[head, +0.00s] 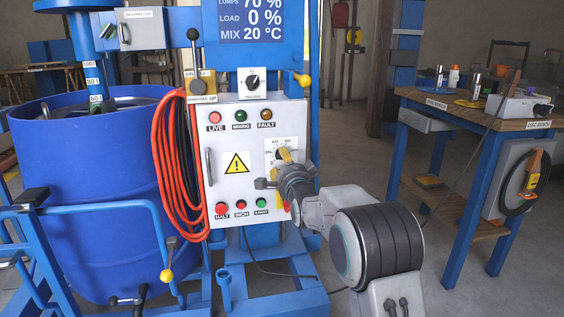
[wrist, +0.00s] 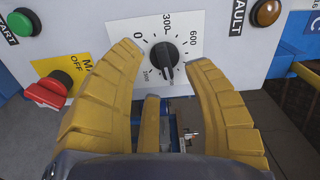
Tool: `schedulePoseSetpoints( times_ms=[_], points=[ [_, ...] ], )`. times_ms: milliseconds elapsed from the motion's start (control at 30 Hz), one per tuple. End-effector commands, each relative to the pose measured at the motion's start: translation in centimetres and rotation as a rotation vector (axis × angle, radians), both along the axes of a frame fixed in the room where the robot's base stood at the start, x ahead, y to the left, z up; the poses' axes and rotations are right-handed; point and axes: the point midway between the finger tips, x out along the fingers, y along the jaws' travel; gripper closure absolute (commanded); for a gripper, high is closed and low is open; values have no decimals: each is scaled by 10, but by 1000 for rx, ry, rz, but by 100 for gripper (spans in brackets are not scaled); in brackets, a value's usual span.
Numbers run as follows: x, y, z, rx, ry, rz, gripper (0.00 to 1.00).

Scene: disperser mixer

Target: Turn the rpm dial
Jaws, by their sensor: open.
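The rpm dial (wrist: 164,57) is a black knob on a white scale plate marked 0, 300 and 600 in the wrist view. My gripper (wrist: 164,54) is open there, its two yellow fingers on either side of the knob. A gap shows between the knob and each finger. I cannot tell how far the fingertips are from the panel. In the head view my gripper (head: 271,172) is at the right side of the white control panel (head: 240,138). It covers most of the dial; only part of its scale plate (head: 273,146) shows above it.
A red switch (wrist: 50,90) on a yellow plate is left of the fingers. The FAULT lamp (wrist: 266,12) is above right. A handle and an orange hose (head: 172,165) are at the panel's left. A workbench (head: 470,118) stands to the right, with open floor before it.

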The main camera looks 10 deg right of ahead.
Motion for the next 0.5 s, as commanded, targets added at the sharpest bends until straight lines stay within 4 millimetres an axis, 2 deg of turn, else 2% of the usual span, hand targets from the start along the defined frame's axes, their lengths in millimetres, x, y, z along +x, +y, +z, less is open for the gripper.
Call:
schedulePoseSetpoints(
  times_ms=[200, 500],
  points=[
    [21, 0, -1, -1, 0, 0, 54],
    [36, 0, -1, -1, 2, 0, 54]
  ],
)
